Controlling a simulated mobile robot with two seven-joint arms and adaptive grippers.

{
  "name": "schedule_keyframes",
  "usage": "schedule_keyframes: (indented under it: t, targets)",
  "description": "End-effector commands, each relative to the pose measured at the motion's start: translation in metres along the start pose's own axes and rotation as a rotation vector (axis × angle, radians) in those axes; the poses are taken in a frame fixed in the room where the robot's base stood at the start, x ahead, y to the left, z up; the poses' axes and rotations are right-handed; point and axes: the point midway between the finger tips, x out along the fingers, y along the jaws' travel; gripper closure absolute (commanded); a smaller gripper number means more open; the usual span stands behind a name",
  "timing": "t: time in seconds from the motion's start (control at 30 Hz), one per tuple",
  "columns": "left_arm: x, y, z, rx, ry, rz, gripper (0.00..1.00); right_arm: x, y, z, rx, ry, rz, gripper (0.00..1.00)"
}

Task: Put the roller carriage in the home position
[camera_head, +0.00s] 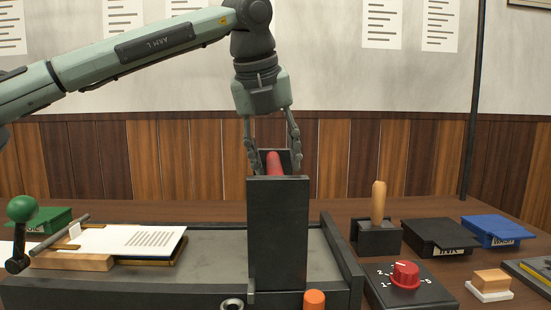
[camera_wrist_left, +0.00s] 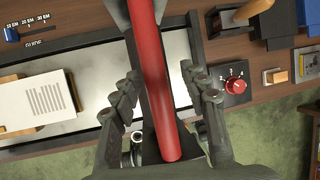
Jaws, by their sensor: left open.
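The roller carriage (camera_head: 277,235) is a tall black upright frame near the right end of the dark press bed (camera_head: 205,240). Its red roller (camera_head: 275,163) shows at the top, and runs lengthwise through the left wrist view (camera_wrist_left: 160,80). My left gripper (camera_head: 275,158) points down over the carriage top, open, with a finger on each side of the roller. In the wrist view its fingers (camera_wrist_left: 160,78) flank the roller with gaps between. The front plate hides most of the roller in the head view. My right gripper is in neither view.
A paper-topped block (camera_head: 125,241) lies on the bed's left, beside a green-knobbed lever (camera_head: 20,210). To the right are a red dial (camera_head: 405,274), a wooden-handled tool (camera_head: 378,203), black (camera_head: 440,235) and blue (camera_head: 497,228) boxes. An orange cap (camera_head: 314,299) is at the front.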

Motion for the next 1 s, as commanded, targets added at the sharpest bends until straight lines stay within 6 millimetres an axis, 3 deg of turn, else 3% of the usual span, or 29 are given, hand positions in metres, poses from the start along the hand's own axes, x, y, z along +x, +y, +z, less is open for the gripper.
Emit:
schedule_keyframes:
  t: [0.13, 0.27, 0.7, 1.0]
  targets:
    - [-0.004, 0.001, 0.001, -0.001, -0.001, 0.001, 0.56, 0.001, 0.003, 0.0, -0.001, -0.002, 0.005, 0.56]
    - [-0.02, 0.0, 0.001, -0.001, -0.002, 0.0, 0.56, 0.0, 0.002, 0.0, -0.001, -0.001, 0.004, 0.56]
    - [-0.105, -0.001, 0.0, 0.0, -0.001, -0.001, 0.56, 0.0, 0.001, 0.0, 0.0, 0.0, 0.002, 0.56]
    - [-0.12, -0.001, 0.0, 0.001, 0.0, -0.001, 0.56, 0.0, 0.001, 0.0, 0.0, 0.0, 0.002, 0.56]
